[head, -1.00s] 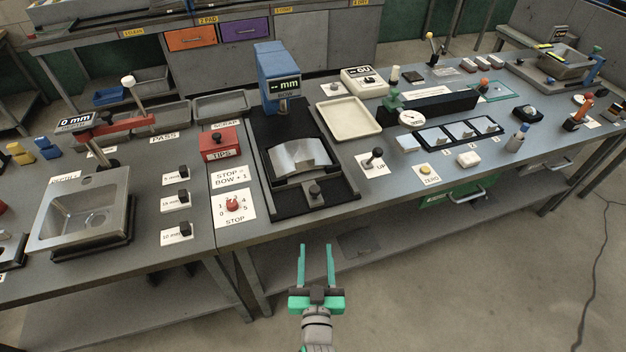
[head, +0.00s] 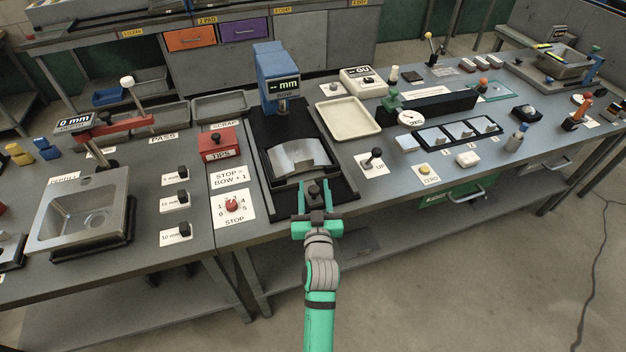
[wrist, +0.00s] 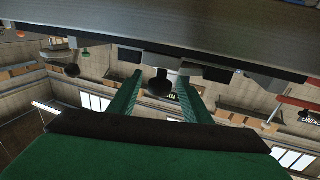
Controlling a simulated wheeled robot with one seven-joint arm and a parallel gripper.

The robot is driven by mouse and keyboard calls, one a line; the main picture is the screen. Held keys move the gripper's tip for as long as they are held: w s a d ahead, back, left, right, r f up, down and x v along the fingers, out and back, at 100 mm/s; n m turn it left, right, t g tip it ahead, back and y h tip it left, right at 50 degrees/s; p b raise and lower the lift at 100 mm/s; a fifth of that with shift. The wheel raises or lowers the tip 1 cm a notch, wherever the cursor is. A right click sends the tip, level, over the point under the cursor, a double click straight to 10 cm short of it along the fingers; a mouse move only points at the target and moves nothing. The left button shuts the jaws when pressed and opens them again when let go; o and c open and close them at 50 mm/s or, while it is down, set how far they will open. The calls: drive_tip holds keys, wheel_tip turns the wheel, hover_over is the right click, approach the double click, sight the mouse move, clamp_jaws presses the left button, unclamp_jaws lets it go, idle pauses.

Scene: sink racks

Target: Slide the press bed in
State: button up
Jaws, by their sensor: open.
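The press bed (head: 289,178) is a black sliding plate with a curved bright metal piece (head: 298,157) on it. It sits at the front end of the black press base (head: 341,199), in front of the blue press head (head: 273,72), whose display reads "-- mm". A dark knob (head: 314,188) stands at the bed's front edge. My gripper (head: 314,184) is open, with its green fingers on either side of the knob. In the wrist view the knob (wrist: 160,84) shows between the two spread fingers (wrist: 154,92); I cannot tell whether they touch it.
Left of the press are a red TIPS box (head: 219,144) and a red STOP dial (head: 232,204). Right of it are a black UP lever (head: 373,158), a yellow ZERO button (head: 425,170) and a cream tray (head: 348,117).

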drive_tip(key=shift+w+a, duration=0.15)
drive_tip(key=shift+w, duration=1.75)
clamp_jaws()
